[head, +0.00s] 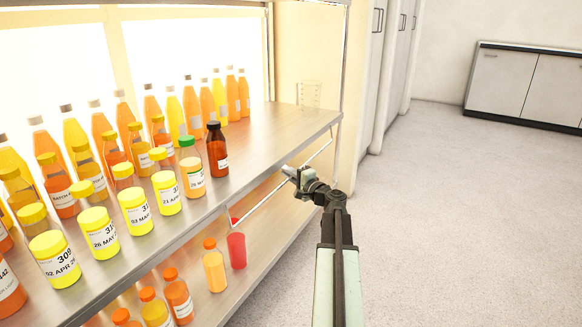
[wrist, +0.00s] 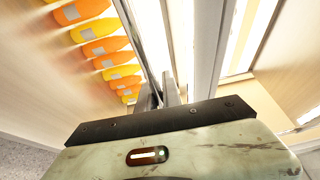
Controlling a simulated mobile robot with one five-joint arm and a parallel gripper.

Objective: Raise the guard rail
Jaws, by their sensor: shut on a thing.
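The guard rail (head: 262,200) is a thin metal bar in front of the shelf unit, below the front edge of the upper shelf. It slants from above the red bottle up to the right post. My gripper (head: 291,174) is shut on the guard rail near its middle, outside the shelf front. In the wrist view the rail (wrist: 140,45) runs as a thin bar down to the fingertips of my gripper (wrist: 158,97). The fingers partly hide the stretch of rail between them.
The upper shelf (head: 275,125) holds several juice bottles, yellow-capped sample jars and a brown bottle (head: 217,150) near its front edge. The lower shelf (head: 250,262) holds a red bottle (head: 236,249) and several orange ones. The floor (head: 440,220) to the right is clear.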

